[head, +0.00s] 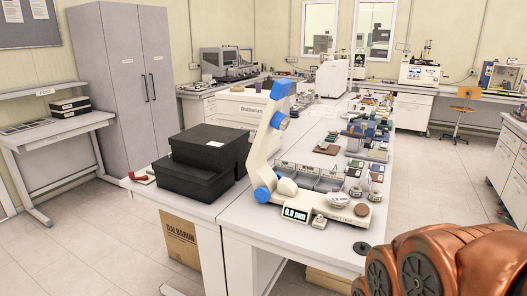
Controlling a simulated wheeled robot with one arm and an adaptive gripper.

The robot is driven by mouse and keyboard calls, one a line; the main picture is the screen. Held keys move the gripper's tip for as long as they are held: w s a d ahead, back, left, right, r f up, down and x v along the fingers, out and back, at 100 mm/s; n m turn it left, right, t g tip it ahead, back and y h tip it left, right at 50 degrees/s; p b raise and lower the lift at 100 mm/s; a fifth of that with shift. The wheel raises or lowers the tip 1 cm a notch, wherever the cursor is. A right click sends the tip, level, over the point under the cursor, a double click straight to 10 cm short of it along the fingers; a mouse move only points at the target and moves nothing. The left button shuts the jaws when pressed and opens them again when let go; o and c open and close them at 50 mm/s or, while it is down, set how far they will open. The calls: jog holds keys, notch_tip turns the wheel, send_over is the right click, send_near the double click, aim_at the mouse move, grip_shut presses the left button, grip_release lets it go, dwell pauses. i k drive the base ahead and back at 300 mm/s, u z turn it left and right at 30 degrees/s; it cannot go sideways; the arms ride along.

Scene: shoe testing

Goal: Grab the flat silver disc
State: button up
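A pale grey, flat round piece (338,199) lies near the front of the long bench, just right of a small display reading 0.0 mm. It may be the flat silver disc, but it is too small to be sure of its metal. A brown disc (362,210) lies just right of it, and a dark round disc (361,247) lies alone closer to the bench's front right edge.
A tall white device with blue joints (265,150) stands left of the discs. Black boxes (203,160) sit further left. A divided tray (308,180) and several small samples and instruments crowd the bench behind. The bench's front right top (320,241) is mostly clear.

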aim_at(336, 197)
jog(key=u, duration=1.15)
jog(key=i, duration=1.65)
jog(key=z, duration=1.35)
jog(key=i, duration=0.35)
jog(key=z, duration=0.8)
jog(key=k, duration=0.45)
jog(key=z, duration=0.6)
jog(key=i, duration=0.5)
jog(key=u, duration=0.05)
